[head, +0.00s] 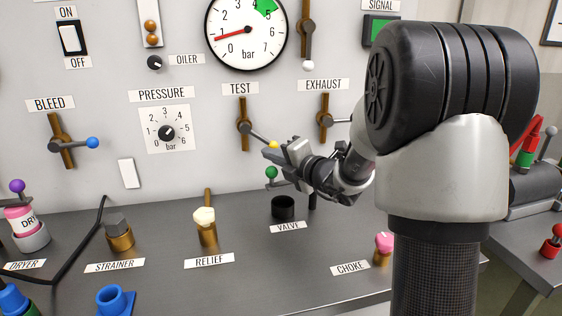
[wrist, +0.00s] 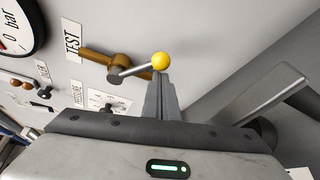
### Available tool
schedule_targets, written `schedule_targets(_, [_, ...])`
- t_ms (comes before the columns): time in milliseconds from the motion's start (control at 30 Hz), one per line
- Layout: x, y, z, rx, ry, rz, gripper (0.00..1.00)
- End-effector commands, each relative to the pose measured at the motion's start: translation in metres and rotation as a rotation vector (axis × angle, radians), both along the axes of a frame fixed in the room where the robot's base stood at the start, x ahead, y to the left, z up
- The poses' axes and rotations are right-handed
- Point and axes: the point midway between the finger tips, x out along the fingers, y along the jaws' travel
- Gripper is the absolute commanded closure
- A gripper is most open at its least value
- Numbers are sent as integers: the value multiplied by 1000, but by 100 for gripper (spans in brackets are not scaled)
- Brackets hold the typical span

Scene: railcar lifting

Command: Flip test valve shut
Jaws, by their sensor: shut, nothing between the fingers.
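The test valve (head: 244,127) is a brass vertical fitting on the grey panel under the TEST label. Its grey lever slants down and to the right, ending in a yellow ball (head: 273,144). The valve (wrist: 113,62) and yellow ball (wrist: 160,61) also show in the wrist view. My gripper (head: 268,152) is shut and empty, with its fingertips just below the yellow ball. In the wrist view the closed fingers (wrist: 160,88) point at the ball from below. I cannot tell whether they touch it.
The exhaust valve (head: 325,119) is to the right of the test valve, partly near my arm. A green-knobbed valve (head: 271,173) sits below my gripper. The pressure dial (head: 167,133) is to the left. The relief fitting (head: 205,226) stands on the bench below.

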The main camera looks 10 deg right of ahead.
Motion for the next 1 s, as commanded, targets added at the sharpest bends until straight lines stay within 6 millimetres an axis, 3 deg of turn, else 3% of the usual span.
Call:
schedule_targets(200, [9, 4, -2, 0, 1, -1, 100])
schedule_targets(1000, [9, -3, 8, -98, -2, -1, 100])
